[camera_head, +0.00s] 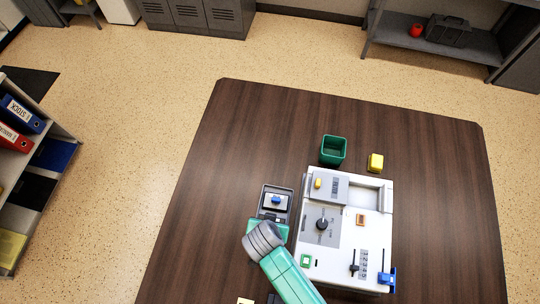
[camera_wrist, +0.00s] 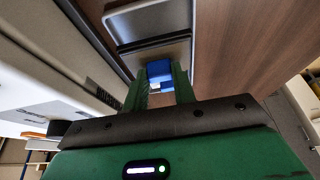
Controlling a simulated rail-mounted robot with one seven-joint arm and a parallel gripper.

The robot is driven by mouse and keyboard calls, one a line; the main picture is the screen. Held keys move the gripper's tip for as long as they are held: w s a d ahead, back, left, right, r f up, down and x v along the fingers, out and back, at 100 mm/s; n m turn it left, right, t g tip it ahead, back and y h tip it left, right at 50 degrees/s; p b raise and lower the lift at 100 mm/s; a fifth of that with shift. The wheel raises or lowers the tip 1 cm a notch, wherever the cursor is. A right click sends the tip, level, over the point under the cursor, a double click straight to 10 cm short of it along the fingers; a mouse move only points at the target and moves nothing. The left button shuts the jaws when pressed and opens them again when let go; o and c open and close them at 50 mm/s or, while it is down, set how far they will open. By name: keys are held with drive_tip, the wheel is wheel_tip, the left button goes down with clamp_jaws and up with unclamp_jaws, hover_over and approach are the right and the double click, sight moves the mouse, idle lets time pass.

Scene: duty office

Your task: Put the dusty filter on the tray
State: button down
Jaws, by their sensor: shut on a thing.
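A grey filter with a blue grip (camera_head: 276,200) shows in the head view, left of the white machine (camera_head: 341,253). A dark-rimmed tray (camera_head: 264,193) surrounds it in that view. My gripper (camera_wrist: 158,88) is shut on the filter's blue grip (camera_wrist: 160,70), between its two green fingers in the wrist view. The tray (camera_wrist: 150,20) lies beyond the fingers there. In the head view my green gripper body is at the tray's near side and the fingertips are hard to make out. I cannot tell whether the filter rests on the tray or hangs just above it.
The machine stands close on the right, with a knob, levers and a blue part (camera_head: 387,278) at its corner. A green bin (camera_head: 333,150) and a yellow block (camera_head: 375,163) stand behind it. The brown table (camera_head: 225,150) is clear at the left and back.

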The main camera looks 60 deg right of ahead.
drive_tip(key=shift+f, duration=1.55)
drive_tip(key=shift+b, duration=0.3)
drive_tip(key=shift+f, duration=0.2)
drive_tip(key=c, duration=1.1)
unclamp_jaws()
drive_tip(key=shift+c, duration=0.2)
drive_tip(key=p+v, duration=0.2)
drive_tip(key=v, duration=1)
drive_tip(key=shift+r+p, duration=0.25)
drive_tip(key=shift+p, duration=0.1)
drive_tip(key=shift+d, duration=0.1)
